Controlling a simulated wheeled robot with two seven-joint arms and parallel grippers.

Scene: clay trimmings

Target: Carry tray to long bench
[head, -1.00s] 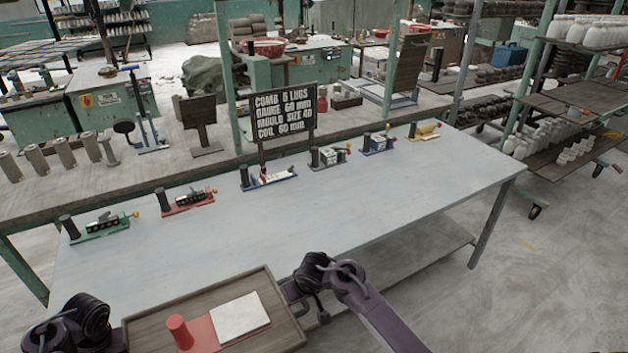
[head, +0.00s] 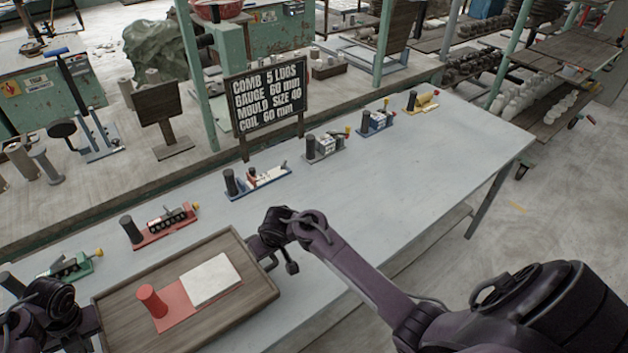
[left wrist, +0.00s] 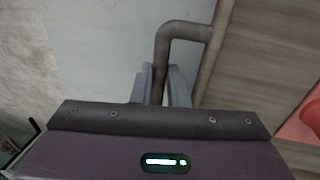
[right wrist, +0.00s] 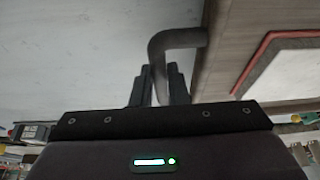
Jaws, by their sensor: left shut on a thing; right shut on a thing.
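The wooden tray (head: 232,315) is in the lower left of the head view, over the near part of the long pale grey bench (head: 400,175). I cannot tell whether it touches the bench. A red plate (head: 178,316) with a red cylinder (head: 151,300) and a white slab (head: 210,279) lies on the tray. My left gripper (left wrist: 162,85) is shut on the tray's bent handle (left wrist: 185,30). My right gripper (right wrist: 158,85) is shut on the opposite handle (right wrist: 178,38). Both grippers are partly hidden by my arms in the head view.
A row of small tools lines the bench's far side, among them a red one (head: 165,228), a blue one (head: 258,180) and a grey one (head: 325,146). A black sign (head: 265,98) stands behind them. The bench's right half is clear in front of the tools.

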